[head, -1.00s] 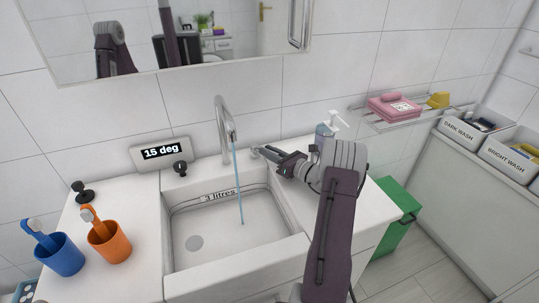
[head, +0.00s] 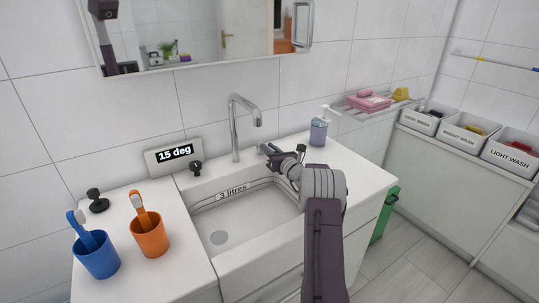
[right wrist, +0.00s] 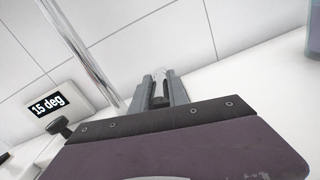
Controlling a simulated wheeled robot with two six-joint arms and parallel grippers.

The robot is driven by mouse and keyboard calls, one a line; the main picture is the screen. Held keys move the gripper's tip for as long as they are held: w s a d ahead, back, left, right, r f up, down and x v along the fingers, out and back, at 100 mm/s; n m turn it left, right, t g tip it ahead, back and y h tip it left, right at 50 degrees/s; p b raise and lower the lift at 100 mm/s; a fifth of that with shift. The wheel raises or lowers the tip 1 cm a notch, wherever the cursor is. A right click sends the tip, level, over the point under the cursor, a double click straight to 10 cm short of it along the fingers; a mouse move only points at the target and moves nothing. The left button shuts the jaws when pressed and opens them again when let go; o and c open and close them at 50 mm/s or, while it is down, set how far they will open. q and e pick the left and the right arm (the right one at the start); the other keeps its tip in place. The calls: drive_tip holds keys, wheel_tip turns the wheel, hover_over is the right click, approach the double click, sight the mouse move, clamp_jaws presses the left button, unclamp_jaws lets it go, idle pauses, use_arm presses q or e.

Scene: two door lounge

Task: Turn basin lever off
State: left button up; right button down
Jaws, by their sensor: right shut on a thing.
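The white basin (head: 255,211) has a chrome spout (head: 234,130) at its back edge, and no water stream shows below it. My right gripper (head: 269,151) reaches in from the right to the basin lever, just right of the spout. In the right wrist view my gripper (right wrist: 160,88) has its two fingers close together around the lever (right wrist: 159,74). The fingers hide most of the lever, so its exact angle is hard to tell. The spout also shows in the right wrist view (right wrist: 84,50). My left gripper is not in view.
A "15 deg" display (head: 173,155) and a black knob (head: 195,168) are left of the spout. An orange cup (head: 150,236) and a blue cup (head: 97,257) stand at the front left. A soap bottle (head: 318,132) stands behind my right gripper. Labelled bins line the right.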

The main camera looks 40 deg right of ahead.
idle(0.4)
drive_tip(key=c, duration=1.3)
unclamp_jaws()
drive_tip(key=s+a, duration=0.1)
drive_tip(key=s, duration=0.8)
